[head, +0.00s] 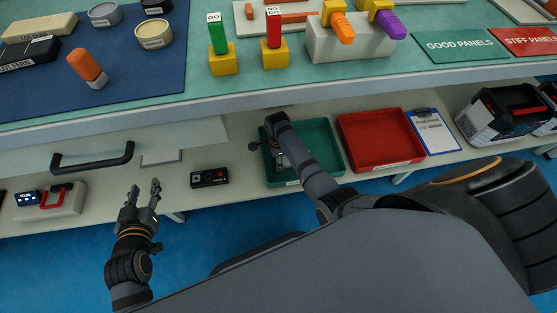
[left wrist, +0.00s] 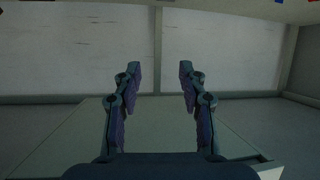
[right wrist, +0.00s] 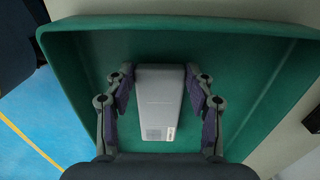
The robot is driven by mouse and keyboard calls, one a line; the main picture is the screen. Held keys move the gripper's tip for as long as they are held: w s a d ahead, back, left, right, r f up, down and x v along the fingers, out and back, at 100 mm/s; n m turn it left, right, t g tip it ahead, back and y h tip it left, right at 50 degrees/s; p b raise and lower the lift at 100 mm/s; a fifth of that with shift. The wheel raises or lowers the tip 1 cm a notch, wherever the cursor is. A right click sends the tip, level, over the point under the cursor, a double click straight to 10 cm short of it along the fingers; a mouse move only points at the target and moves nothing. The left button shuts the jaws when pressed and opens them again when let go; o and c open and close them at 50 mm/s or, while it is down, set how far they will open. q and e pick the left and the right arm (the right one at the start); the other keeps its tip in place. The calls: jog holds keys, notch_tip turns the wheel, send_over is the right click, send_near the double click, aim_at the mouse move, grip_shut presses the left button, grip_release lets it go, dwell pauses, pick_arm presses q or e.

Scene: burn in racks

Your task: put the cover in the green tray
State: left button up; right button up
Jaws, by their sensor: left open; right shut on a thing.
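The cover (right wrist: 158,105) is a grey, box-like piece with a small label. In the right wrist view it sits between the fingers of my right gripper (right wrist: 161,82), which is shut on it. The green tray (right wrist: 78,75) surrounds the cover in that view, its floor behind it; whether the cover touches the floor I cannot tell. In the head view the green tray (head: 327,150) is on the lower shelf, and my right arm reaches over it, hiding most of the cover. My left gripper (head: 145,191) is open and empty in front of the shelf; it also shows in the left wrist view (left wrist: 158,75).
A red tray (head: 381,140) stands right of the green one, then a clipboard (head: 432,132) and a toolbox (head: 500,110). A small black device (head: 209,178) lies to the left. The workbench edge (head: 270,90) overhangs the shelf. A black handle (head: 92,160) is at the left.

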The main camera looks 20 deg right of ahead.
pick_arm(q)
jog(key=shift+w+r, duration=0.15)
jog(key=shift+r, duration=0.15)
pick_arm(e)
jog(key=shift+f, duration=0.15)
jog(key=o, duration=1.4)
pick_arm(q)
jog(key=shift+w+r+t, duration=0.15)
jog(key=shift+r+t, duration=0.15)
